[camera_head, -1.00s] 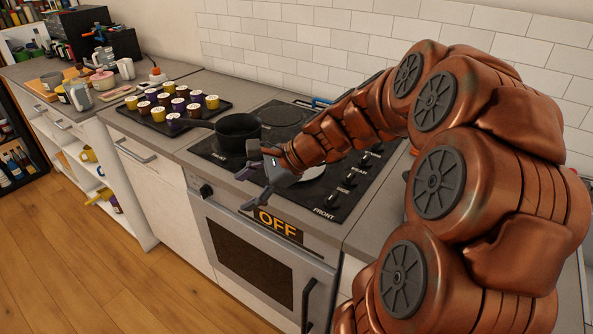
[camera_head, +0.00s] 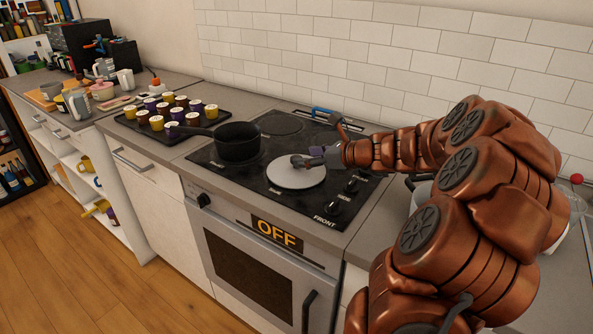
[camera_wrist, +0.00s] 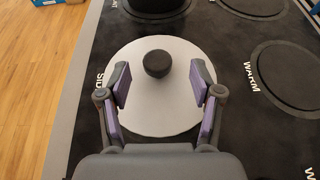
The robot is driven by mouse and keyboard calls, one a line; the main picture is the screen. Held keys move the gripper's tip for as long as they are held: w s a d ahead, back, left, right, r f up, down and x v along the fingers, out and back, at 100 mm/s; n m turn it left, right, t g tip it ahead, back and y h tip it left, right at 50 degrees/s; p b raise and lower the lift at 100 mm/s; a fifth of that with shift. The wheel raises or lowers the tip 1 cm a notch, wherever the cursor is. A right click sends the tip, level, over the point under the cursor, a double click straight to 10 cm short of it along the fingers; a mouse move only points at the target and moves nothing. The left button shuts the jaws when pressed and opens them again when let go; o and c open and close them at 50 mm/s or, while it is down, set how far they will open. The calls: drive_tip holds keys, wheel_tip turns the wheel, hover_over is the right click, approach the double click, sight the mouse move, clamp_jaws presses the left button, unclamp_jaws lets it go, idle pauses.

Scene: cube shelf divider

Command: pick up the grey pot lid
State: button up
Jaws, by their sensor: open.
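The grey pot lid (camera_head: 284,174) is a flat light disc lying on the front right part of the black stovetop. In the wrist view the lid (camera_wrist: 155,117) fills the middle, with its round dark knob (camera_wrist: 157,64) near its centre. My gripper (camera_head: 304,161) is over the lid, close to the knob. In the wrist view my gripper (camera_wrist: 159,84) is open, one finger on either side and the knob between and slightly beyond the fingertips. I cannot tell whether the fingers touch the lid.
A black pot (camera_head: 238,142) stands on the stove, left of the lid. A dark tray (camera_head: 203,127) of several coloured cups sits on the counter further left. A blue-handled object (camera_head: 325,113) lies behind. A pot (camera_head: 421,193) is partly hidden behind my arm.

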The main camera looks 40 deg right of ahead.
drive_tip(key=shift+x, duration=2.2)
drive_tip(key=shift+s+a+f, duration=0.1)
drive_tip(key=shift+f, duration=0.05)
drive_tip(key=shift+c, duration=0.2)
clamp_jaws()
